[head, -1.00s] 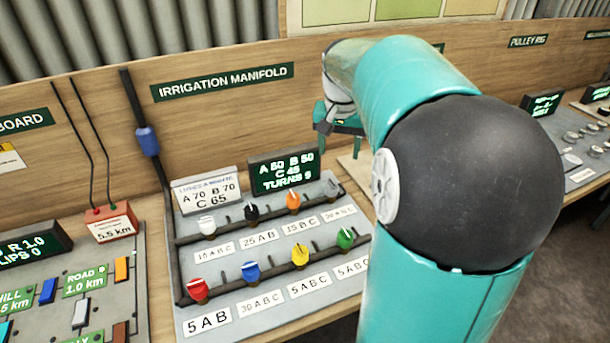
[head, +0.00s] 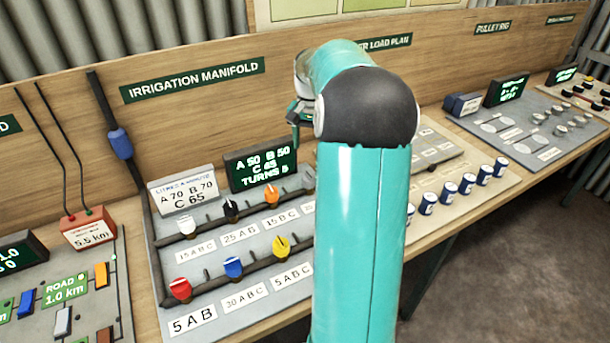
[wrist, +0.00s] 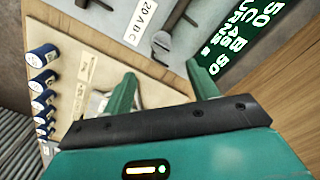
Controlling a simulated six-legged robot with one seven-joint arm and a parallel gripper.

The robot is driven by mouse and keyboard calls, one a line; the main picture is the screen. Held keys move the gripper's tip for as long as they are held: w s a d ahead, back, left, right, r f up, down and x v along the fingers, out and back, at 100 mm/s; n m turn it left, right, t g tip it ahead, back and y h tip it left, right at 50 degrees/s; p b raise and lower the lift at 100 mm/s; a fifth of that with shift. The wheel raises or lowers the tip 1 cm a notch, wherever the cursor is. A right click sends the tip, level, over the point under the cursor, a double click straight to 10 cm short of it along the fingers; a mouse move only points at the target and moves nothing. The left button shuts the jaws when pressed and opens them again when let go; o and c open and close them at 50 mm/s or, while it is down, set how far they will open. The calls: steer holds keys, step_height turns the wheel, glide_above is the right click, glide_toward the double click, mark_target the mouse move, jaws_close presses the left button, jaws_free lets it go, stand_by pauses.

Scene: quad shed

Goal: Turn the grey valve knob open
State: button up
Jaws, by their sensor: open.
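The grey valve knob (wrist: 160,42) shows at the top centre of the wrist view, next to a white "20 A B C" label (wrist: 140,20). It lies beyond the gap between my fingertips, with no contact visible. In the head view my arm hides that knob. My gripper (wrist: 163,85) is open and empty. In the head view it (head: 297,125) hangs beside the right edge of the green manifold display (head: 260,168), above the right part of the irrigation manifold panel (head: 205,262).
Other knobs on the panel are white (head: 187,229), black (head: 231,209), orange (head: 271,195), red (head: 180,288), blue (head: 233,267) and yellow (head: 281,245). Several blue-and-white cans (head: 448,192) stand on the board to the right. A wooden backboard (head: 200,120) rises behind.

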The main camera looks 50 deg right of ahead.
mark_target(309, 175)
step_height(309, 175, down, 12)
steer(key=shift+w+a, duration=0.1)
steer(key=shift+w, duration=0.05)
steer(key=shift+c, duration=0.2)
steer(key=c, duration=1)
